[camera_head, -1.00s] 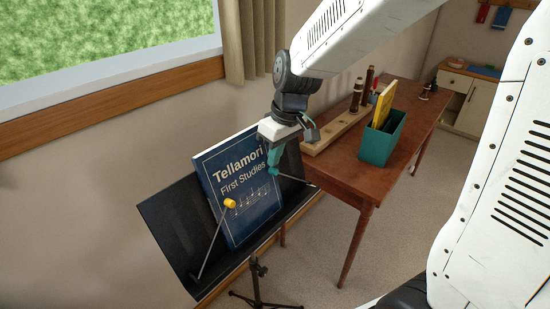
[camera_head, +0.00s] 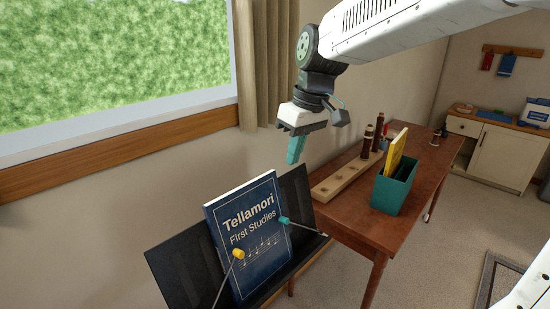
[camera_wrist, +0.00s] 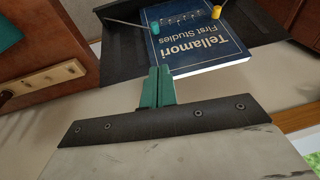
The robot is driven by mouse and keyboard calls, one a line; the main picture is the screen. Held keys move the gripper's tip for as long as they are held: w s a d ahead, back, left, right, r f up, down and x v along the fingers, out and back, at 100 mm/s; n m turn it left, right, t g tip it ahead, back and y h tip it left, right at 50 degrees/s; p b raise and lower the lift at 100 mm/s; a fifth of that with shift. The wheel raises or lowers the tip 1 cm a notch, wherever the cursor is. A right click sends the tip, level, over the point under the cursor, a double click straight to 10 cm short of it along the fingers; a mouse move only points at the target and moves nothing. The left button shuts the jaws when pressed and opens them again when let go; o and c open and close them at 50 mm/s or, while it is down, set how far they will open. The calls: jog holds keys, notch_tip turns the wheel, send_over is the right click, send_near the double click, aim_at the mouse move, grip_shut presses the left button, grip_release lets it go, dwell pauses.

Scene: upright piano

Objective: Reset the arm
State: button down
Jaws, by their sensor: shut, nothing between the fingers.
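My gripper (camera_head: 296,150) hangs with its teal fingers shut and empty, above and behind the top right of the music book in the head view. In the wrist view my gripper (camera_wrist: 158,76) shows its two fingers pressed together, pointing toward the book. The blue book "Tellamori First Studies" (camera_head: 262,262) stands on the black music stand (camera_head: 180,262). An arm with a yellow tip (camera_head: 239,254) and one with a teal tip (camera_head: 284,220) lie across the book's front. The book also shows upside down in the wrist view (camera_wrist: 195,45).
A brown wooden table (camera_head: 428,165) stands right of the stand. It bears a wooden rack (camera_head: 340,178), dark instrument pieces (camera_head: 367,142) and a teal bin (camera_head: 393,190) with a yellow book (camera_head: 397,150). A window (camera_head: 110,60) and curtain (camera_head: 268,60) are behind. Air around the gripper is clear.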

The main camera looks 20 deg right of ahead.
jog(key=s+d+f+m+h, duration=0.1)
jog(key=s+d+f+m, duration=0.1)
jog(key=s, duration=0.9)
jog(key=s+d+f+m+h, duration=0.1)
jog(key=s+d+f+m, duration=0.1)
jog(key=s, duration=1)
jog(key=shift+s+d+f+m, duration=0.25)
jog(key=shift+s+d+m, duration=0.05)
jog(key=shift+d+m, duration=0.65)
